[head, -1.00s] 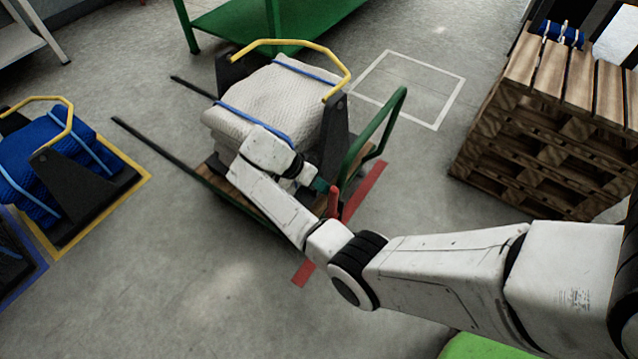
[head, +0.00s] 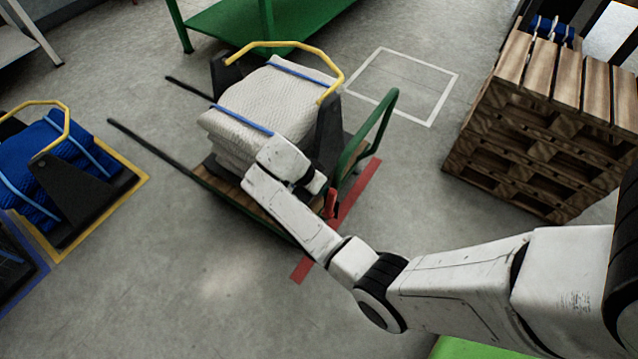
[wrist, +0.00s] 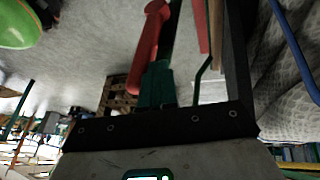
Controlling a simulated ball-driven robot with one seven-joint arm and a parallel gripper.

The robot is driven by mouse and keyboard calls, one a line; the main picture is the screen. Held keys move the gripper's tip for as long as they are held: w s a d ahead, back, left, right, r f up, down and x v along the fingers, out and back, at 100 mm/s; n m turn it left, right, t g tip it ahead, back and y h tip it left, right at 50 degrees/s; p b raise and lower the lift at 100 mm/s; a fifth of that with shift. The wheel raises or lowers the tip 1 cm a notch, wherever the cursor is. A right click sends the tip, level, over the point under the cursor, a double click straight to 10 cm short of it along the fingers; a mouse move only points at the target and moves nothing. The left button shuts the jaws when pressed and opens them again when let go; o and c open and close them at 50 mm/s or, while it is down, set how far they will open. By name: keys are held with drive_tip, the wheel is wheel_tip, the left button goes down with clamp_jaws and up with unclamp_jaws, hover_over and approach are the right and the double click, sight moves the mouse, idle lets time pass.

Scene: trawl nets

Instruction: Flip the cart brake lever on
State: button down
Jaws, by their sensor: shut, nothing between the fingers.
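The cart has a green frame with a wooden deck (head: 222,192) and a green push handle (head: 378,122). A red brake lever (head: 332,203) stands near its handle end, close to my wrist. In the wrist view the red lever (wrist: 149,45) runs up from just beyond the fingertips. My gripper (wrist: 157,76) has green fingers, shut and empty, at the lever's near end. I cannot tell whether they touch it. In the head view my wrist hides the fingers. A grey-white net bundle with blue straps (head: 262,105) sits on the cart in a black cradle with a yellow bar.
A wooden pallet stack (head: 545,150) stands to the right. A blue net bundle on a cradle (head: 50,160) is at the left. A green table (head: 230,22) stands behind. A white floor outline (head: 405,85) and a red floor strip (head: 305,268) mark the floor. The floor in front is clear.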

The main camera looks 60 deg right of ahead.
drive_tip(key=s+p, duration=0.2)
drive_tip(key=shift+r+p, duration=0.4)
drive_tip(key=s+f+m+t, duration=0.1)
drive_tip(key=s+f+t, duration=0.2)
drive_tip(key=s+t, duration=0.1)
drive_tip(key=s+f+m+t+b, duration=0.1)
drive_tip(key=s+f+t, duration=0.2)
drive_tip(key=s+t, duration=0.2)
drive_tip(key=shift+s+d+f+t, duration=0.2)
drive_tip(key=shift+s+t, duration=0.1)
drive_tip(key=shift+s, duration=0.75)
drive_tip(key=shift+s+f, duration=0.15)
drive_tip(key=shift+f, duration=0.05)
drive_tip(key=shift+r, duration=0.1)
